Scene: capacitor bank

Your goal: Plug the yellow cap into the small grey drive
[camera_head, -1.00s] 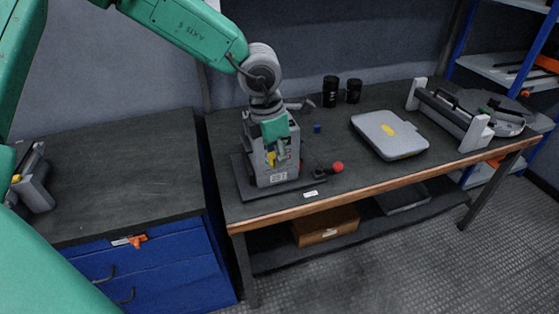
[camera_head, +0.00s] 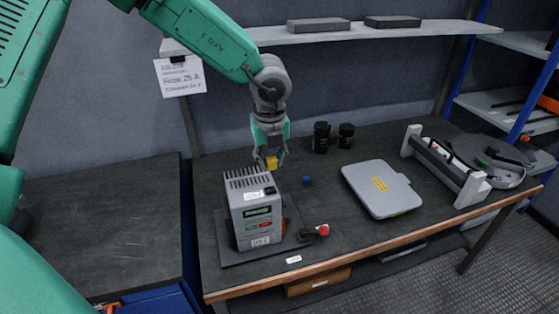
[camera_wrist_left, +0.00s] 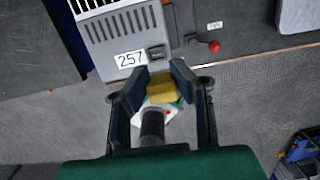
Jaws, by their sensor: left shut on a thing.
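The small grey drive (camera_head: 257,226) stands upright on a dark base plate on the bench. It has a vented top, a green and red front panel and a label reading 257. A small dark socket-like spot (camera_head: 270,190) shows at its top front edge. My left gripper (camera_head: 271,163) is shut on the yellow cap (camera_head: 271,163) and holds it in the air above and behind the drive's right top corner, apart from it. In the left wrist view the cap (camera_wrist_left: 161,88) sits between the fingers, with the drive (camera_wrist_left: 118,38) beyond. My right gripper is not in view.
A red-knobbed part (camera_head: 322,230) lies right of the drive. A small blue object (camera_head: 306,181), two black cups (camera_head: 321,137), a grey case (camera_head: 382,188) and a grey rack (camera_head: 447,165) stand further right. A shelf (camera_head: 340,35) runs above the bench.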

